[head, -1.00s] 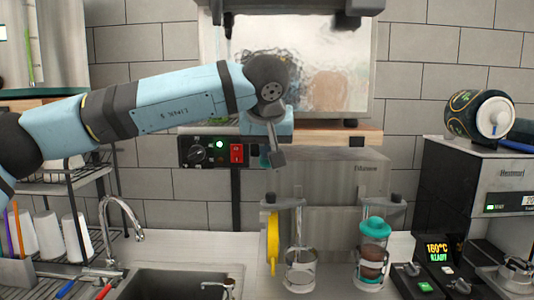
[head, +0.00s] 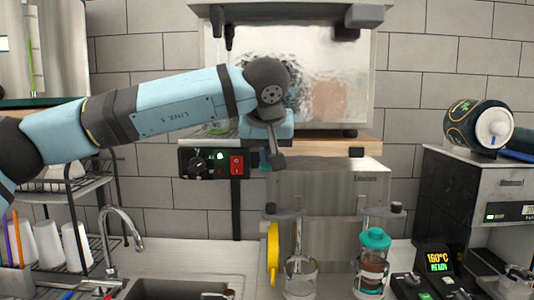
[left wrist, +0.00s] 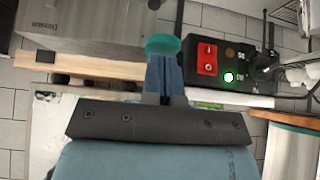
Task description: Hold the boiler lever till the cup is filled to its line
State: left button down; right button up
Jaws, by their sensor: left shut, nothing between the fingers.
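A steel box with a small label, apparently the boiler (head: 335,190), stands against the wall under a wooden shelf; it also shows at the top left of the left wrist view (left wrist: 85,22). My left gripper (head: 277,160) is shut and empty, pointing down in front of its upper left part. In the left wrist view, a teal round piece (left wrist: 163,45) shows at the tips of my left gripper (left wrist: 163,62); I cannot tell whether they touch. No lever is clearly made out. A clear cup (head: 300,278) stands below; its line and water level cannot be read. My right gripper is not in view.
A control box (head: 213,162) with dial, green light and red switch is beside my left gripper. A teal-lidded glass vessel (head: 373,265) with brown contents stands right of the cup, a yellow object (head: 273,252) left. The sink (head: 180,289) is lower left, a coffee machine (head: 490,200) right.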

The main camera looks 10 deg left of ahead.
pick_arm(q)
jog(key=b+v, duration=0.1)
jog(key=v, duration=1.2)
jog(key=shift+s+r+b, duration=0.2)
jog(key=shift+s+b, duration=0.05)
jog(key=shift+b, duration=0.15)
dwell(0.6)
